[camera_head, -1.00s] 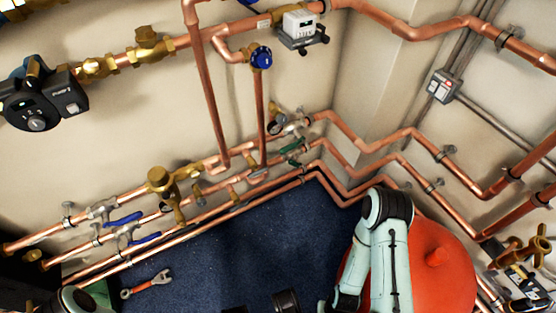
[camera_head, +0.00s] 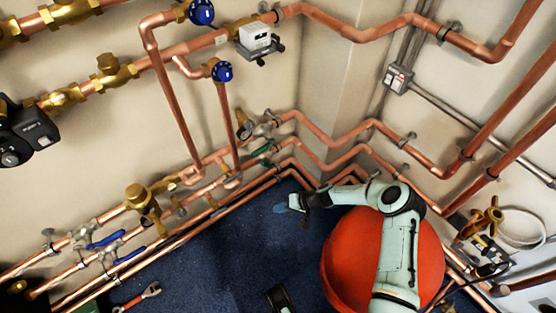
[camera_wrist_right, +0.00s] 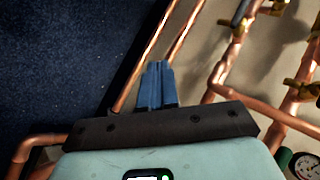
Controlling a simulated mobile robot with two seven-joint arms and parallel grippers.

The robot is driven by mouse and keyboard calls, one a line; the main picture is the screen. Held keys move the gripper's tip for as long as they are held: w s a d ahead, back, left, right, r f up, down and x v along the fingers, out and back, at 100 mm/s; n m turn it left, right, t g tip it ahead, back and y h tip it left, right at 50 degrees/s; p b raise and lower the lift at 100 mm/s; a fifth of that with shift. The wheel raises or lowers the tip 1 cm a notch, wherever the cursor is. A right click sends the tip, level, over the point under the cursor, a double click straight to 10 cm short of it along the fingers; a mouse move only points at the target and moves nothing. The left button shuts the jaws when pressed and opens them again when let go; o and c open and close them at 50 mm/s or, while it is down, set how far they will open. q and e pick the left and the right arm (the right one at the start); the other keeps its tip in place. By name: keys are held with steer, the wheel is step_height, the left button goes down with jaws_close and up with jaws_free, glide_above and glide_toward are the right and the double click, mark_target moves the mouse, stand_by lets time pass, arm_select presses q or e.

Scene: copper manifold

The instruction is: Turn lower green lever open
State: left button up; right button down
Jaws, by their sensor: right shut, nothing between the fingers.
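The green lever (camera_head: 263,148) sits on the copper pipes near the wall corner in the head view. A smaller green part shows just below it; I cannot tell the two apart clearly. My right gripper (camera_head: 283,207) is right of and below the lever, over the blue floor, apart from it. In the right wrist view its blue fingers (camera_wrist_right: 156,84) are shut and empty, with pipes beyond. A green part (camera_wrist_right: 284,157) shows at that view's lower right, beside a gauge. A dark part at the head view's bottom edge may be my left gripper (camera_head: 278,297); its fingers are unclear.
A red rounded vessel (camera_head: 340,260) stands under my right arm. Copper pipes run along both walls. Blue levers (camera_head: 105,240) are at lower left. A wrench (camera_head: 138,297) lies on the blue floor (camera_head: 225,265), which is otherwise mostly open.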

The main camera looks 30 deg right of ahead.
mark_target(269, 165)
arm_select(q)
step_height(269, 165, up, 3)
steer(key=w+d+t+p, duration=0.1)
steer(key=w, duration=0.2)
arm_select(e)
steer(key=w+d+r+t, duration=0.3)
steer(key=d+r, duration=0.4)
steer(key=d, duration=0.1)
steer(key=w+d+r+t, duration=0.3)
steer(key=d+r, duration=0.4)
arm_select(q)
steer(key=s+a+f+g+b, duration=0.1)
steer(key=s+f+g+b, duration=0.1)
steer(key=s+f, duration=0.4)
steer(key=shift+s+a+b, duration=0.15)
steer(key=shift+s+b, duration=0.05)
steer(key=shift+b, duration=0.65)
arm_select(e)
steer(key=w+a+f, duration=0.5)
steer(key=w+a, duration=0.3)
steer(key=shift+a+f, duration=0.2)
steer(key=shift+f, duration=0.05)
